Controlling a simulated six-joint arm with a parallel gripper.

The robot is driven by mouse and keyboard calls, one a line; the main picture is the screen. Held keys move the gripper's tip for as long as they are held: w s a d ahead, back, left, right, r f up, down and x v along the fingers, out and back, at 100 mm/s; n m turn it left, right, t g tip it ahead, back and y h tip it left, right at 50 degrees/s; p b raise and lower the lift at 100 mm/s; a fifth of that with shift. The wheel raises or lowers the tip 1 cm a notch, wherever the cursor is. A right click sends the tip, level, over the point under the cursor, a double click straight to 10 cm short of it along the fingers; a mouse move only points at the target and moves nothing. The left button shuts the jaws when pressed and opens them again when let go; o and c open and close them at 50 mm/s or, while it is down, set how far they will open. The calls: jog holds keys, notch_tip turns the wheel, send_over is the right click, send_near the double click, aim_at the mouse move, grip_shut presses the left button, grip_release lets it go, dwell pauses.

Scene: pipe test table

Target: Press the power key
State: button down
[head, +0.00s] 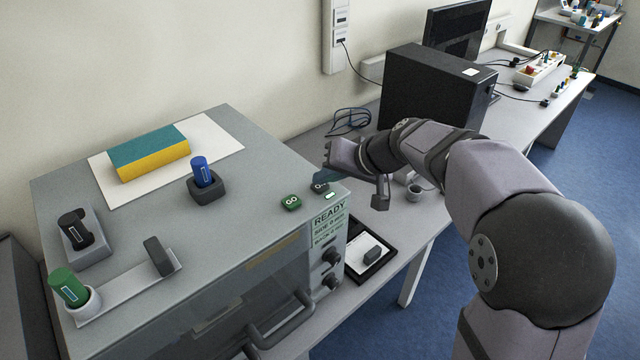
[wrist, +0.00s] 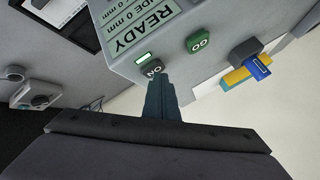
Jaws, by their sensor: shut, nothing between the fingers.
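The power key is a small dark key (head: 319,187) marked ON, on the top front right corner of the grey machine (head: 238,213). It also shows in the wrist view (wrist: 155,69), just beyond my fingertips. My gripper (head: 325,177) is shut and empty, its tips right at the key. The tips also show in the wrist view (wrist: 161,80), overlapping the key's near edge. I cannot tell whether they touch it. A small light (wrist: 147,57) beside the key glows pale green. The display (head: 328,222) reads READY.
A green GO key (head: 291,202) sits close left of the power key. A blue-capped piece (head: 202,172) in a dark holder and a teal and yellow block (head: 150,155) stand farther left. A black computer case (head: 430,88) stands behind my arm.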

aim_at(324, 188)
jog(key=shift+r+p, duration=0.45)
jog(key=shift+r, duration=0.35)
jog(key=shift+r, duration=0.15)
notch_tip(324, 188, up, 5)
jog(key=p, duration=0.3)
dwell(0.3)
dwell(0.6)
jog(key=s+d+f+g+h, duration=0.2)
jog(key=s+d+f, duration=0.4)
jog(key=s, duration=0.3)
jog(key=s+d+f+g+h, duration=0.2)
jog(key=s+d+f, duration=0.4)
jog(key=s, duration=0.3)
jog(key=s+d+f+m+g+h, duration=0.1)
jog(key=s+d+f+h, duration=0.2)
jog(key=s, duration=0.7)
notch_tip(324, 188, down, 4)
jog(key=d, duration=0.2)
jog(key=shift+d+g, duration=0.4)
